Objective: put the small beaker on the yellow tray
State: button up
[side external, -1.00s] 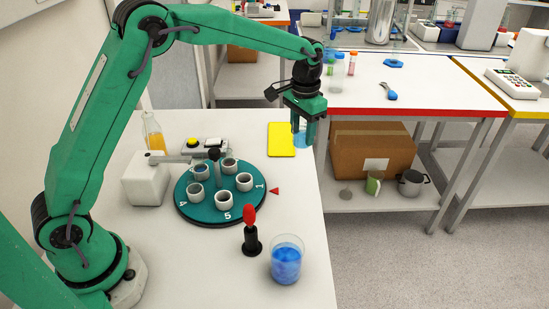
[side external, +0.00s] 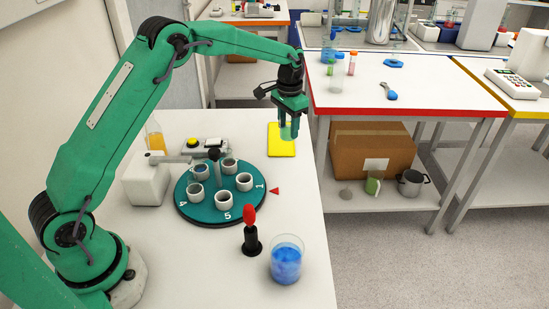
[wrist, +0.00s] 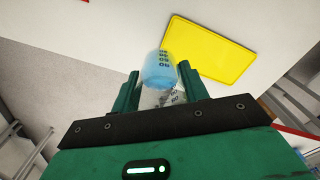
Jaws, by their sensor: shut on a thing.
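My gripper (side external: 288,130) is shut on the small beaker (wrist: 159,70), a clear vessel with blue content and dark markings. In the wrist view the beaker sits between the two green fingers. In the side view the fingers mostly hide it, at the right part of the yellow tray (side external: 277,147). The tray is a flat yellow rectangle near the far right edge of the white table. In the wrist view the tray (wrist: 215,48) lies to the right of the beaker. I cannot tell whether the beaker touches the tray.
A teal carousel (side external: 207,214) with several white cups stands nearer on the table. A red-topped black stand (side external: 251,236) and a large beaker of blue liquid (side external: 286,260) are at the front. A bottle of orange liquid (side external: 154,137) is at the back left.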

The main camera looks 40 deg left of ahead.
jog(key=a+f, duration=0.1)
jog(key=w+a+f, duration=0.1)
jog(key=a, duration=0.1)
jog(key=w+a+f, duration=0.1)
jog(key=shift+a, duration=0.2)
jog(key=shift+f, duration=1.95)
jog(key=shift+f, duration=0.15)
jog(key=o, duration=1)
notch_tip(320, 180, up, 12)
jog(key=shift+r, duration=0.15)
jog(key=shift+r, duration=0.1)
